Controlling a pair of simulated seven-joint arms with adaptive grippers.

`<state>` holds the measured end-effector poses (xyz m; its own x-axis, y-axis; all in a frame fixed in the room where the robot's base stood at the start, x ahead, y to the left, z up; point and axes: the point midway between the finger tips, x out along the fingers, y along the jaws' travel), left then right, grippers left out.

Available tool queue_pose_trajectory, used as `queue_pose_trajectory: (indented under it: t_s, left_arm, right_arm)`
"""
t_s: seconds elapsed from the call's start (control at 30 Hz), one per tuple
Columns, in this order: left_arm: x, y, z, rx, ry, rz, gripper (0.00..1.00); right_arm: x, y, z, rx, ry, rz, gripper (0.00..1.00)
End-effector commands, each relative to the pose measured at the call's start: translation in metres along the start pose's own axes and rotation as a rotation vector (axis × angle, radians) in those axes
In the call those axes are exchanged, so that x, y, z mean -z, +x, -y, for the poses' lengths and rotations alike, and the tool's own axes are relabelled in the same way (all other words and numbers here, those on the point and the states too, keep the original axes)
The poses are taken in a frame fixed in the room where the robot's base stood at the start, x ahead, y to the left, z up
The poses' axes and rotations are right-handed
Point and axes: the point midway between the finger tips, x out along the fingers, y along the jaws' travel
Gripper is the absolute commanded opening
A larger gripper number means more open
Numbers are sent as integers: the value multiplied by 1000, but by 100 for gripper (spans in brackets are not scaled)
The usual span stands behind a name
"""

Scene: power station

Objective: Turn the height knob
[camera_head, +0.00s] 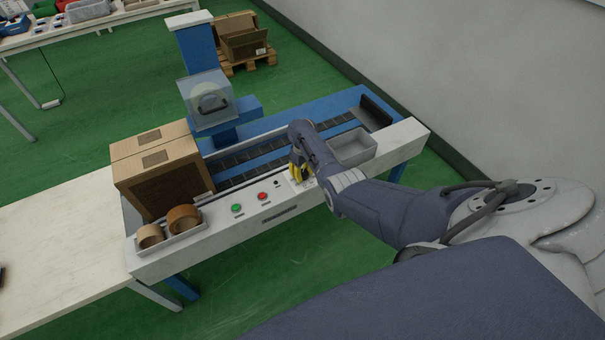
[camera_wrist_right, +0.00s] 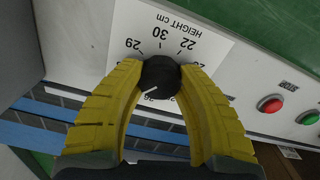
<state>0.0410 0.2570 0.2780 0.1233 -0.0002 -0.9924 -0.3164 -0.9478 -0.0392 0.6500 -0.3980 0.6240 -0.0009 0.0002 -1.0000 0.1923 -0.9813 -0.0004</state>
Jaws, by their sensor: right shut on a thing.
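The height knob (camera_wrist_right: 161,77) is a black round knob with a white pointer line, on a white dial plate marked "HEIGHT cm" (camera_wrist_right: 180,32). In the right wrist view it sits between the tips of my yellow-fingered right gripper (camera_wrist_right: 160,85), which is shut on it. The pointer is toward the lower left of the knob, on the side of the 26 mark. In the head view my right gripper (camera_head: 299,170) is at the white front panel of the machine (camera_head: 220,229), and the knob is hidden there. My left gripper is not in view.
A green button (camera_head: 237,208) and a red button (camera_head: 262,196) are on the panel to the left of my gripper. A grey tray (camera_head: 352,149) is to its right. A cardboard box (camera_head: 160,172) and tape rolls (camera_head: 183,219) are at the machine's left end.

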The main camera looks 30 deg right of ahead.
Motion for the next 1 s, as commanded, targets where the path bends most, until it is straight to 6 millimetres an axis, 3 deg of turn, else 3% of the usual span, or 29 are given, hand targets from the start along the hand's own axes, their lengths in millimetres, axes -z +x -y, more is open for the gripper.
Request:
queue_pose_trajectory:
  t_s: [0.5,1.0]
  left_arm:
    - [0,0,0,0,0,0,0]
    - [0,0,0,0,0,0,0]
  right_arm:
    - [2,0,2,5,446,-4,5]
    - [2,-1,0,4,646,-6,5]
